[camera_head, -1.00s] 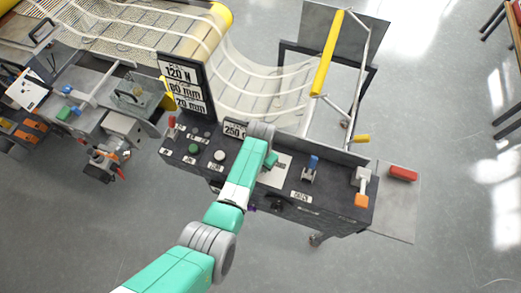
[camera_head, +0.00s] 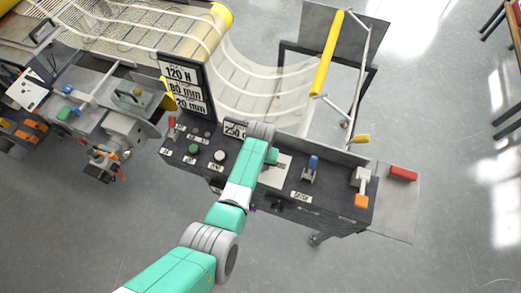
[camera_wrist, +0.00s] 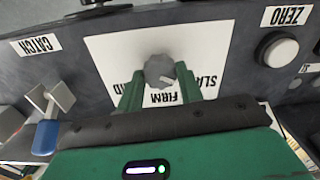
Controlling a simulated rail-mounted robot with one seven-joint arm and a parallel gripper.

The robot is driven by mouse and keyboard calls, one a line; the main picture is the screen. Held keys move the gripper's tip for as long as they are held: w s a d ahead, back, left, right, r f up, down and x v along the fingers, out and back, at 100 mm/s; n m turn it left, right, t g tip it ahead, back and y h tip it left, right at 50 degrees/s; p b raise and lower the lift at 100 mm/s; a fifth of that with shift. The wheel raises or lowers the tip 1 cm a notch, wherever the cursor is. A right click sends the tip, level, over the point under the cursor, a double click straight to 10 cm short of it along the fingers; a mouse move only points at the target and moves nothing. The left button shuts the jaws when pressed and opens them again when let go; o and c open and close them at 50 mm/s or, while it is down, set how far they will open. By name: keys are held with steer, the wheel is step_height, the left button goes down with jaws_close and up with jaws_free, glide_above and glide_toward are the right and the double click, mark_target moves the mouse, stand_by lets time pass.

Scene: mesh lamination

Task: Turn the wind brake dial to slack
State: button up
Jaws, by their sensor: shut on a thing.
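The grey wind brake dial (camera_wrist: 160,70) stands on a white label plate (camera_wrist: 112,52) in the wrist view, where the lettering appears upside down. Readable parts of it are "FIRM" and "SLA"; my fingers cover some of the rest. My gripper (camera_wrist: 159,84) has a green finger on each side of the dial and is shut on it. A pale mark on the dial points to the lower right in this view, roughly between "FIRM" and "SLA". In the head view my gripper (camera_head: 270,156) is over the console and hides the dial; part of the plate (camera_head: 277,172) shows.
Close by on the console (camera_head: 335,195) are the white ZERO button (camera_wrist: 278,50) and the blue-ended CATCH lever (camera_wrist: 47,130). A sign board (camera_head: 186,88) stands upright behind the console. An orange-ended lever (camera_head: 361,190) is at its right end.

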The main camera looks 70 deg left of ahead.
steer(key=o, duration=1)
steer(key=shift+r, duration=0.15)
step_height(320, 180, up, 8)
steer(key=shift+f+p, duration=0.2)
steer(key=shift+p, duration=0.3)
